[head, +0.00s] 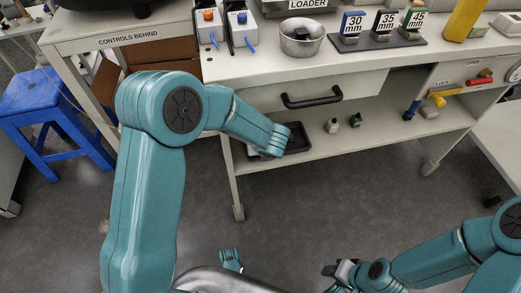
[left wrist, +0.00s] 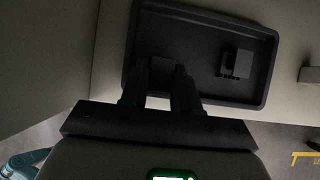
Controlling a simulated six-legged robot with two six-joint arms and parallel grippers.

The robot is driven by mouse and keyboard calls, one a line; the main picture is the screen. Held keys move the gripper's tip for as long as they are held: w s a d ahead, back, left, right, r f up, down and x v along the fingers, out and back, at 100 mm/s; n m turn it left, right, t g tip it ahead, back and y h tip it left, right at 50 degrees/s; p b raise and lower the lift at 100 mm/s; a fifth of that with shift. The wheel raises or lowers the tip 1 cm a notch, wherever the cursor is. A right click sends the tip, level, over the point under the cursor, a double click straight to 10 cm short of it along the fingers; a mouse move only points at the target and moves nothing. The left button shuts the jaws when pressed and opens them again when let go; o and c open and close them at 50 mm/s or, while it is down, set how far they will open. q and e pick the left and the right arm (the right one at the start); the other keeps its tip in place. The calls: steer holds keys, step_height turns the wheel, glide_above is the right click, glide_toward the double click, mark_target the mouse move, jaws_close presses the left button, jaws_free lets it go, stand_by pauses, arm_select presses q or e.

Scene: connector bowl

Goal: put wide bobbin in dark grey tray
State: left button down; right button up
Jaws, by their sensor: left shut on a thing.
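The dark grey tray (left wrist: 203,15) lies on the lower shelf; it also shows in the head view (head: 305,139), partly behind my left arm. My left gripper (left wrist: 160,80) reaches over the tray and is shut on a small dark block (left wrist: 161,68), seemingly the wide bobbin; its shape is hard to make out. Whether it touches the tray floor I cannot tell. A second dark block with small prongs (left wrist: 236,63) sits in the tray, right of my fingers. My right gripper (head: 335,274) is low in the head view, away from the bench; its opening is unclear.
Two small parts, one grey (head: 332,126) and one green (head: 355,120), stand on the shelf right of the tray. A drawer with a black handle (head: 311,98) is above. A metal bowl (head: 302,38) and a rack of size-labelled blocks (head: 378,42) stand on the bench top.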

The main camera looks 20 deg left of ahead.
arm_select(q)
steer(key=shift+f, duration=0.7)
arm_select(e)
steer(key=shift+w+d+f, duration=0.1)
steer(key=shift+f, duration=0.3)
arm_select(q)
steer(key=shift+f, duration=0.25)
steer(key=c, duration=0.8)
jaws_free()
steer(key=shift+r, duration=0.1)
arm_select(e)
steer(key=shift+f, duration=0.15)
